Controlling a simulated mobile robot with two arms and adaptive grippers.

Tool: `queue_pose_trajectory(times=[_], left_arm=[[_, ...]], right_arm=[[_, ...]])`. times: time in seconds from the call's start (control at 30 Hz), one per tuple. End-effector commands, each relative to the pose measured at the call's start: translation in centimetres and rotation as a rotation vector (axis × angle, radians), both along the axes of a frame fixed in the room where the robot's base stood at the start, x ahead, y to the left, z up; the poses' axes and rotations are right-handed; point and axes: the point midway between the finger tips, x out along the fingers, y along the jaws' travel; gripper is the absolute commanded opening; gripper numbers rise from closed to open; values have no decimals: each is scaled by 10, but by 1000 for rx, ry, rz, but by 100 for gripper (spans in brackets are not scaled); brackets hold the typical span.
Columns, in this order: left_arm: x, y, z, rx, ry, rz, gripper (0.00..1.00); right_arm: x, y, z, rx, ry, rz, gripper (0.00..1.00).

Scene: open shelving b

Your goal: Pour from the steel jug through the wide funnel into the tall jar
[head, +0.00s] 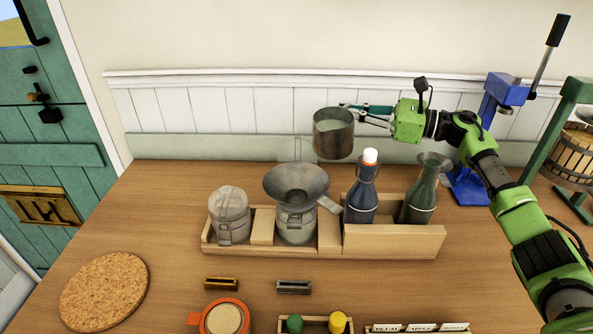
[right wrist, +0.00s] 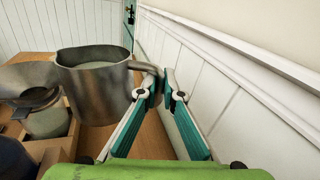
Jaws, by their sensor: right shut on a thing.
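The steel jug (head: 333,143) is in the air behind and to the right of the funnel, roughly upright, with pale contents inside. My right gripper (head: 352,114) is shut on its handle; in the right wrist view, the fingers (right wrist: 164,88) meet at the handle of the jug (right wrist: 95,92). The wide grey funnel (head: 284,182) sits in the mouth of a clamp jar (head: 296,226), which stands in a wooden rack. The jug is apart from the funnel. The funnel hides the jar's mouth. My left gripper is not in view.
A faint clear glass shape (head: 297,148) shows behind the wide funnel. The wall is close behind the jug.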

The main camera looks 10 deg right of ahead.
Motion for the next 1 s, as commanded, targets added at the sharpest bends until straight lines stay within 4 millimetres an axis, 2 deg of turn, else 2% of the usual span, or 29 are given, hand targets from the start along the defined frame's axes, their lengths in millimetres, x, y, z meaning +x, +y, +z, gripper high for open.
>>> queue_pose_trajectory(times=[0.03,0.4,0.57,1.0], left_arm=[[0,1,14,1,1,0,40],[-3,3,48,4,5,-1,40],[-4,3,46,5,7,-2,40],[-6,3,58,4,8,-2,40]], right_arm=[[-2,1,19,-14,-21,0,0],[-15,15,60,-146,-147,-1,0],[-16,17,60,-159,-158,-2,0],[-20,21,73,-194,-194,-2,0]])
